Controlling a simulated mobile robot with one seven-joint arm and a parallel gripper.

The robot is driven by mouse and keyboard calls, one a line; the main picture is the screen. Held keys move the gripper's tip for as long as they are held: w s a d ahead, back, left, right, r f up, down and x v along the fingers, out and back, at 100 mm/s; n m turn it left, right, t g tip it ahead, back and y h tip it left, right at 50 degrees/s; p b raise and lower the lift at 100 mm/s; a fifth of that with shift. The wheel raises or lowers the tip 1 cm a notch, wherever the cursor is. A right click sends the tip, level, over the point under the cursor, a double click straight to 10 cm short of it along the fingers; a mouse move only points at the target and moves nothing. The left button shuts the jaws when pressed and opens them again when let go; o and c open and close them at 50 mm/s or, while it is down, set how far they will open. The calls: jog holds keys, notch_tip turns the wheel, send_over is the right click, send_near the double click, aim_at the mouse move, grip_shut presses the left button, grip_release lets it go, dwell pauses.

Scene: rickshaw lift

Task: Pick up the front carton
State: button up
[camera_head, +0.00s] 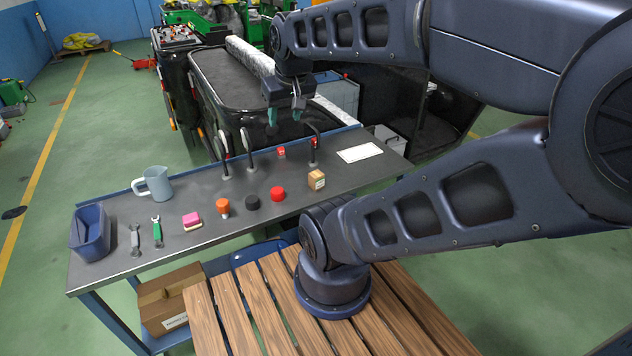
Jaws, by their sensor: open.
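A small tan carton (316,180) with a pale label stands upright on the grey bench top (180,262), right of a red round item. It is the only small tan carton that I make out on the bench. A larger brown cardboard box (160,312) sits low under the bench at the left. My gripper (285,116) hangs above the bench's far edge, pointing down, with its greenish fingertips apart and nothing between them. It is behind and above the small carton, clear of it.
Hooked posts (252,150) rise along the bench's far side. A jug (155,184), a blue bin (90,232), tools (157,231), a pink block (192,221), an orange item (223,208), a black one (252,202) and a red one (277,194) stand on it. A white sheet (360,153) lies right.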

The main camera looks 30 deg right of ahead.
jog(key=o, duration=0.4)
jog(key=shift+o, duration=0.2)
jog(key=n+g+h, duration=0.4)
jog(key=n, duration=1.6)
send_over(318, 179)
jog(key=w+a, duration=0.2)
jog(key=a, duration=0.1)
notch_tip(318, 179, down, 32)
jog(key=r, duration=0.1)
jog(key=shift+h, duration=0.3)
jog(key=shift+x, duration=5.35)
